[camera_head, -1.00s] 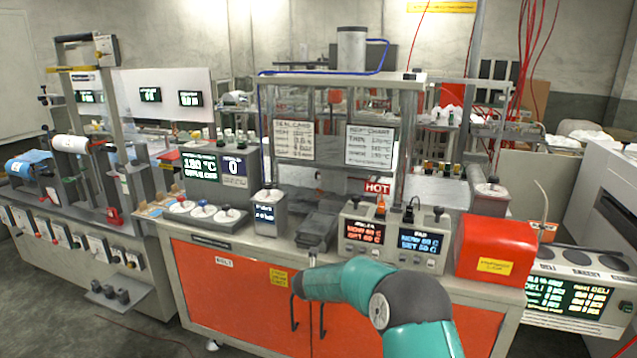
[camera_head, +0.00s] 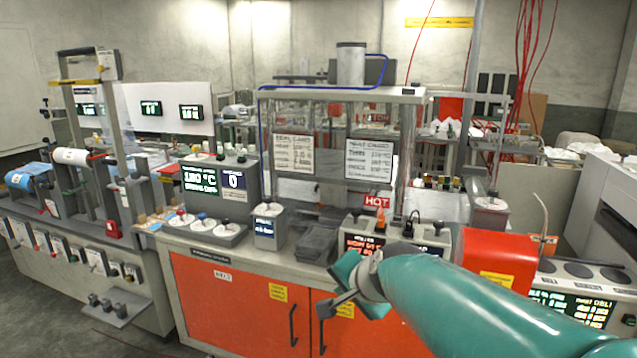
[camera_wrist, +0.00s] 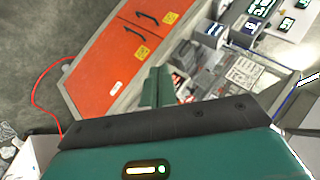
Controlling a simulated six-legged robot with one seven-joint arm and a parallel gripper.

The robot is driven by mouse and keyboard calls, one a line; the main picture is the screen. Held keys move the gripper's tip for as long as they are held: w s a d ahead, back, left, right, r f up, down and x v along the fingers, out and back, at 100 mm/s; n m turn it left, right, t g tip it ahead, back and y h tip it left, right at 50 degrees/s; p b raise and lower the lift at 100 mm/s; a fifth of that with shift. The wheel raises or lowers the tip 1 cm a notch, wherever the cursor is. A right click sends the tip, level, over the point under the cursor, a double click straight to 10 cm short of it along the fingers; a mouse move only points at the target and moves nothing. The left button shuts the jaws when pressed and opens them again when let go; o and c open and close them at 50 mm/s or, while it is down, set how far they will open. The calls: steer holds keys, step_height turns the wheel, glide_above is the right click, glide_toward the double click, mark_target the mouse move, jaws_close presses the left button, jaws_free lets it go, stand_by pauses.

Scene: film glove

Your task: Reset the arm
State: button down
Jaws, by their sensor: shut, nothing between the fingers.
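My teal arm reaches in from the lower right of the head view. My gripper (camera_head: 338,299) is in front of the red cabinet, near the front edge of the bench top, and partly foreshortened. In the wrist view its two teal fingers (camera_wrist: 156,88) are together, with nothing seen between them. No object is held.
The red cabinet (camera_head: 235,318) with dark handles stands under the bench; the wrist view shows it tilted. A glass-fronted press (camera_head: 335,150) and a red box (camera_head: 497,252) stand on the bench. A red cable (camera_wrist: 38,95) lies on the floor.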

steer(key=s+d+f+n+g+h, duration=0.1)
steer(key=s+d+n, duration=0.3)
steer(key=s, duration=0.6)
steer(key=s+d+f+n+g+h, duration=0.1)
steer(key=s+d+f+n+h, duration=0.1)
steer(key=s+d, duration=0.4)
steer(key=s+f+n, duration=0.1)
steer(key=s+n, duration=0.1)
steer(key=s, duration=0.3)
steer(key=shift+s+d+f+g+h, duration=0.15)
steer(key=shift+s+d+g+h, duration=0.15)
steer(key=shift+d+g, duration=0.1)
